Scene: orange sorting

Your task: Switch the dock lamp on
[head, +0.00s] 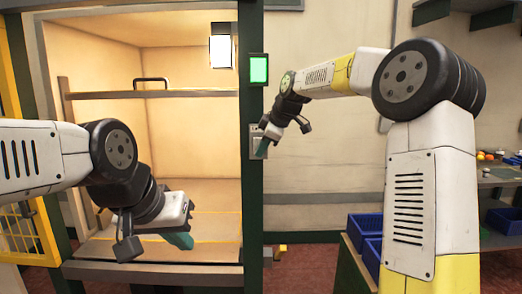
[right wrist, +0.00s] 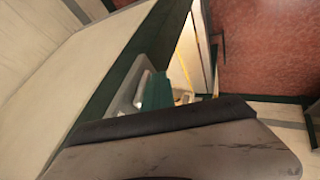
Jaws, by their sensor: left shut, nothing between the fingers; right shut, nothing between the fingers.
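A light switch plate (head: 257,148) is fixed on the dark green post, below a panel that glows green (head: 259,69). A lamp (head: 221,50) at the top of the lit bay glows white. My right gripper (head: 269,131) is shut and empty, with its green fingertips right at the switch plate; I cannot tell whether they touch it. In the right wrist view the green fingers (right wrist: 157,92) lie beside the grey switch plate (right wrist: 128,92) and hide part of it. My left gripper (head: 180,239) is shut and empty, in front of the bay's lower opening.
The bay has a raised bar with a black handle (head: 151,80) across it. A yellow mesh gate (head: 22,232) stands at the left. Blue bins (head: 365,230) and a bench with small fruit (head: 485,156) are at the right, partly behind my right arm.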

